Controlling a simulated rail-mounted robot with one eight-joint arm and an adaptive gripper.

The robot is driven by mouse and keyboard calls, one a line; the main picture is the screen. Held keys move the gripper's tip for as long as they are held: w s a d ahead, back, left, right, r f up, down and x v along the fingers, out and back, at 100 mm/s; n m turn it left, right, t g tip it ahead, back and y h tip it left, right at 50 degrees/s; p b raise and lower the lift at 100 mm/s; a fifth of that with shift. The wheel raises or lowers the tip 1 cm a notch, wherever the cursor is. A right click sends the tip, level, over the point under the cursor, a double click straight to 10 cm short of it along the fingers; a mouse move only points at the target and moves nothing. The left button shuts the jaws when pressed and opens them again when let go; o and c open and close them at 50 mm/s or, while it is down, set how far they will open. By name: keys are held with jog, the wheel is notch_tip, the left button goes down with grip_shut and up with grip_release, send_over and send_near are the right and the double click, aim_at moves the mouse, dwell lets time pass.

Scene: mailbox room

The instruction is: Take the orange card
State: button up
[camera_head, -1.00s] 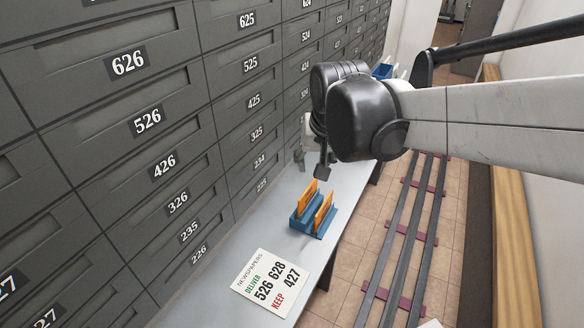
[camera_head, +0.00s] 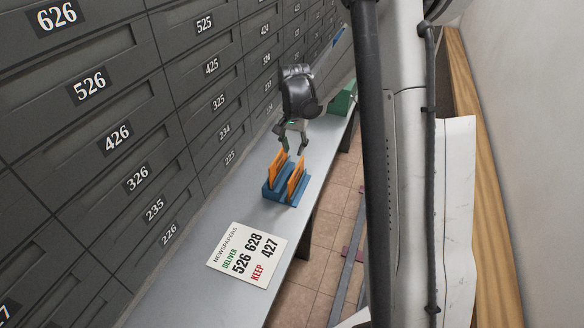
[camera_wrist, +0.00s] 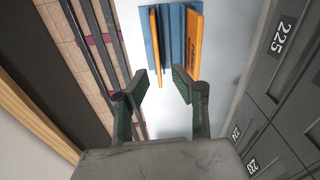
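Two orange cards stand upright in a blue holder (camera_head: 279,192) on the grey shelf. The left card (camera_head: 276,167) is nearer the mailboxes, the right card (camera_head: 296,177) nearer the shelf's outer edge. In the wrist view the mailbox-side card (camera_wrist: 194,46) shows a broad face with print, and the other card (camera_wrist: 154,50) is seen nearly edge-on. The blue holder (camera_wrist: 174,25) lies ahead of the fingers. My gripper (camera_head: 293,149) is open and empty, just behind and above the cards, apart from them. Its two fingers (camera_wrist: 161,85) are spread in the wrist view.
A wall of numbered grey mailboxes (camera_head: 150,120) runs along the left. A newspaper delivery sign (camera_head: 247,254) lies on the shelf in front of the holder. A green box (camera_head: 343,99) stands farther along the shelf. The shelf between sign and holder is clear.

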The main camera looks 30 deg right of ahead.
send_over(296, 169)
jog(key=shift+m+g, duration=0.3)
jog(key=shift+m, duration=0.1)
notch_tip(296, 169, down, 5)
jog(key=shift+d+r, duration=0.1)
jog(key=shift+r, duration=0.1)
jog(key=shift+f+b, duration=2.45)
jog(key=shift+f, duration=1)
jog(key=shift+c, duration=0.3)
grip_shut()
jog(key=shift+r+p, duration=1.4)
jog(key=shift+r, duration=1.1)
